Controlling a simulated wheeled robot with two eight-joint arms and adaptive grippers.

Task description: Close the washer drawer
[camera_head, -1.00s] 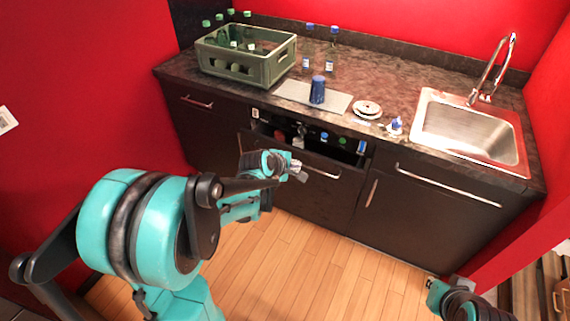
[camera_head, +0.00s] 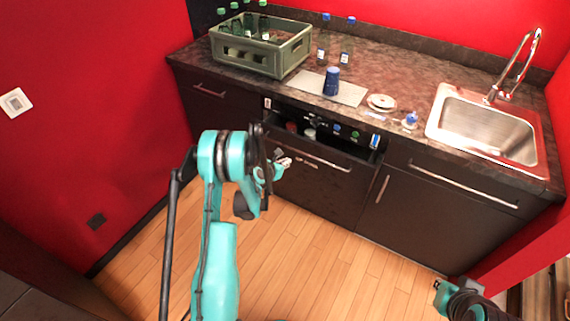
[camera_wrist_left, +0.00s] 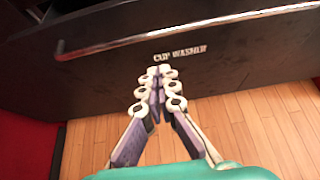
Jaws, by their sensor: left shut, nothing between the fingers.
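The washer drawer (camera_head: 322,184) is a dark front with a long metal handle, below the counter. In the head view it stands partly open at the top, with several items in the dark gap. In the left wrist view the drawer front (camera_wrist_left: 250,60) carries the words "CUP WASHER" below its handle (camera_wrist_left: 180,30). My left gripper (camera_head: 284,162) is shut and empty, at the left part of the drawer front. In the wrist view its fingertips (camera_wrist_left: 160,72) are just below the lettering; whether they touch the front I cannot tell. My right gripper (camera_head: 440,287) is at the lower right, its fingers unclear.
On the counter stand a green crate (camera_head: 262,58) with bottles, a blue cup (camera_head: 331,82) on a grey mat, small white plates (camera_head: 381,102) and a sink (camera_head: 485,125). Dark cabinets flank the drawer. The wooden floor (camera_head: 300,260) in front is clear.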

